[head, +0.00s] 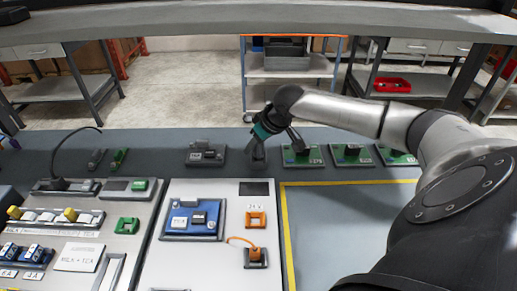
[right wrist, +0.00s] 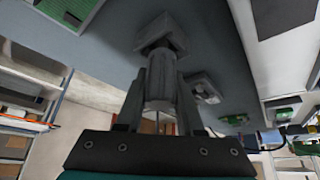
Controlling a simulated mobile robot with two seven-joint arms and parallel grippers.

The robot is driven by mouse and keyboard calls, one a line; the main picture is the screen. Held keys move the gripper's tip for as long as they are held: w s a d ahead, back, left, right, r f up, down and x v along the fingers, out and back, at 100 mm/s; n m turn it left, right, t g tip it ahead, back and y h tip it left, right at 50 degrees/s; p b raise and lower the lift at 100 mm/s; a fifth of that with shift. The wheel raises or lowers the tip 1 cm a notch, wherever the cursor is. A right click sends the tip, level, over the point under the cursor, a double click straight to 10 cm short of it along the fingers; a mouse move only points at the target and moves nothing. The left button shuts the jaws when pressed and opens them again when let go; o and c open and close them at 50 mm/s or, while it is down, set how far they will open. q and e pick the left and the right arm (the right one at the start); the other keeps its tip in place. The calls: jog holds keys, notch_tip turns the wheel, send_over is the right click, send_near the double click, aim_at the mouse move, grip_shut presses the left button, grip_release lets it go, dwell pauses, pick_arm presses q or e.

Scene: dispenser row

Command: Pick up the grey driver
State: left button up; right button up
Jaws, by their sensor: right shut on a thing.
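The grey driver (right wrist: 160,88) is a grey cylinder between the two fingers of my right gripper (right wrist: 160,100) in the right wrist view. The gripper is shut on it. The driver's far end meets a grey block-like holder (right wrist: 165,35); I cannot tell whether it still sits inside. In the head view my right gripper (head: 258,147) points down at the back of the bench, over the small grey holder (head: 258,163). The driver is mostly hidden there by the gripper. My left gripper is not in view.
Panels with a blue tray (head: 191,233) and orange parts (head: 256,219) lie in front. The yellow-edged area (head: 340,235) is clear.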

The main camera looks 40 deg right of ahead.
jog(key=shift+r, duration=0.1)
grip_shut()
jog(key=shift+r, duration=0.6)
jog(key=s, duration=0.5)
jog(key=s+d+r, duration=0.1)
jog(key=s, duration=0.4)
jog(key=s+r+p, duration=0.1)
jog(key=s, duration=0.5)
jog(key=shift+d, duration=0.2)
jog(key=shift+s, duration=0.95)
jog(key=shift+d, duration=0.1)
jog(key=o, duration=0.5)
grip_release()
grip_shut()
